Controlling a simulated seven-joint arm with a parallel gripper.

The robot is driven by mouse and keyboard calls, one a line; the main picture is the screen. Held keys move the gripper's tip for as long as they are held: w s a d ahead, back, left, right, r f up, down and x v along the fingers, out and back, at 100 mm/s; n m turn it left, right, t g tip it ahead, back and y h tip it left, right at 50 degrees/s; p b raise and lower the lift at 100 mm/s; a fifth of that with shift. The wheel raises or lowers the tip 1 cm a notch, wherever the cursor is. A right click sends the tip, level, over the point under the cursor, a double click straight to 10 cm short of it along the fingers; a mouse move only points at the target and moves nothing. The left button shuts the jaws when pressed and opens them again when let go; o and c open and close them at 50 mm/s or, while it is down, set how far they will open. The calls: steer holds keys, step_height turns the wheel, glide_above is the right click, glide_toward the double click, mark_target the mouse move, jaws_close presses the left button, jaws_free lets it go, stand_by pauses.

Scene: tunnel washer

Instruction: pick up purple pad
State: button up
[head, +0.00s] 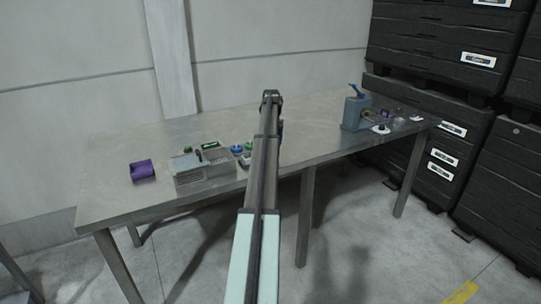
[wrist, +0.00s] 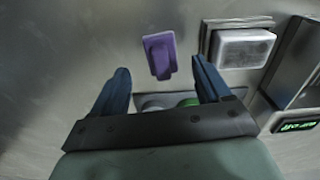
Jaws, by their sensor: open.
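A purple pad (wrist: 158,50) lies on the grey metal table in the wrist view, a flat, rounded block with a narrower lower end. It appears just beyond and between the fingertips of my gripper (wrist: 160,66). My gripper is open, with nothing between its fingers. In the head view my gripper (head: 270,96) is over the middle of the table, seen from behind. A purple object (head: 142,170) stands out at the table's left in that view; I cannot tell whether it is the same pad.
In the wrist view a grey tray with a white block (wrist: 243,48) lies right of the pad, and a metal box with a green display (wrist: 297,126) is farther right. The table's back left is clear.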

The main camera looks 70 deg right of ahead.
steer(key=shift+w+f, duration=0.2)
steer(key=shift+f, duration=2.1)
steer(key=shift+c, duration=0.4)
steer(key=c, duration=1.1)
steer(key=shift+o, duration=0.2)
steer(key=shift+r, duration=0.15)
step_height(320, 180, up, 10)
steer(key=shift+f, duration=0.1)
